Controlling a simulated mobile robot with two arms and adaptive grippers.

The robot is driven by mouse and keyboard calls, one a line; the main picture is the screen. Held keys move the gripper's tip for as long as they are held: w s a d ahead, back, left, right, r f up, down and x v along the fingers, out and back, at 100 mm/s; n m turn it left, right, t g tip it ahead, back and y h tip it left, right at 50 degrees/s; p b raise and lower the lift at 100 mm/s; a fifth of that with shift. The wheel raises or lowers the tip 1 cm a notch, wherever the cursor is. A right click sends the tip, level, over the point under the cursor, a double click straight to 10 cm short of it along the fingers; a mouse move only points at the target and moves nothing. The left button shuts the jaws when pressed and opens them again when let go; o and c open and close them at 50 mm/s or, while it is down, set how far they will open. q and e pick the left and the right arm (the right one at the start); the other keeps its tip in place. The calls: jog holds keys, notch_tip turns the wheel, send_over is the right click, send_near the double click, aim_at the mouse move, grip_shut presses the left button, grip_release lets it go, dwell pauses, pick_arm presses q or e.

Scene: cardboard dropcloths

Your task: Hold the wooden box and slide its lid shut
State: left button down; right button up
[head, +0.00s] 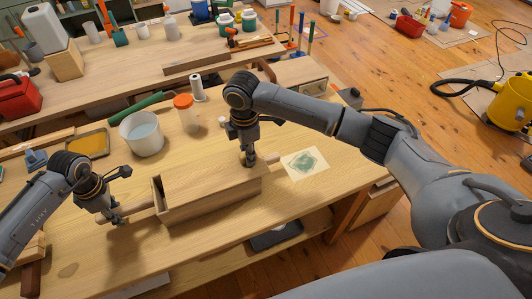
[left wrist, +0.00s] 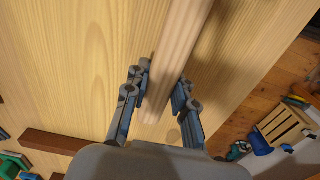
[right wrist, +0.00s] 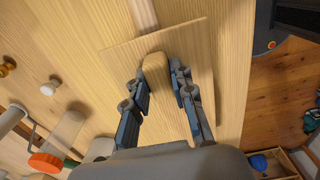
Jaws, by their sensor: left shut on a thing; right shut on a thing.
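The long wooden box (head: 215,208) lies on the front bench, with a light wooden lid (head: 205,175) along its top. A narrow dark gap shows at the box's left end. My left gripper (head: 115,217) is shut on the round wooden handle (head: 138,208) at that end; the handle also shows between the fingers in the left wrist view (left wrist: 178,60). My right gripper (head: 248,160) points down at the lid's right part. In the right wrist view it is shut on a rounded wooden grip (right wrist: 157,80) standing on the thin lid board (right wrist: 190,42).
Behind the box stand a white bucket (head: 142,138), an orange-capped jar (head: 186,118) and a white roll (head: 197,88). A green-stained sheet (head: 306,163) lies to the right. The bench's front edge is close in front of the box.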

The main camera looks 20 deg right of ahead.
aim_at(238, 164)
jog(key=shift+a, duration=0.5)
jog(key=shift+a, duration=1.1)
jog(key=o, duration=1)
jog(key=shift+d+r, duration=0.1)
jog(key=shift+r, duration=3.4)
pick_arm(q)
jog(key=c, duration=1)
grip_release()
